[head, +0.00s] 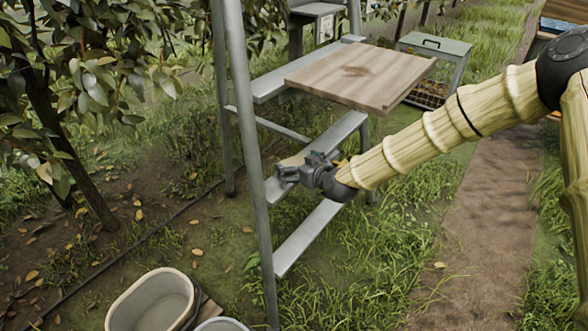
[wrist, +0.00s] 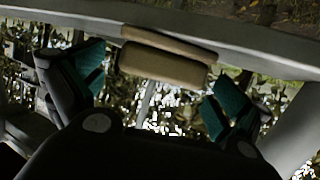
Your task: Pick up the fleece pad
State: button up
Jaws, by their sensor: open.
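The fleece pad (wrist: 160,64) is a tan, soft-edged block at the edge of a grey ladder step (wrist: 60,24) in the wrist view. In the head view the pad (head: 291,160) shows as a small beige patch on the middle step (head: 342,137), partly hidden by my gripper. My gripper (head: 284,171) is at that step, close to the pad. In the wrist view its teal-lined fingers (wrist: 160,82) are spread wide, one on each side of the pad in the picture. Nothing is held. Whether a finger touches the pad cannot be told.
A wooden board (head: 350,75) sits on the ladder above my gripper. The ladder's grey rail (head: 252,150) stands just left of it. A cream tub (head: 150,300) is on the ground at lower left. A glass-sided case (head: 435,65) stands behind. Grass lies right of the ladder.

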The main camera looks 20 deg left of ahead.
jog(key=shift+x, duration=1.1)
jog(key=c, duration=1.1)
jog(key=shift+r, duration=0.15)
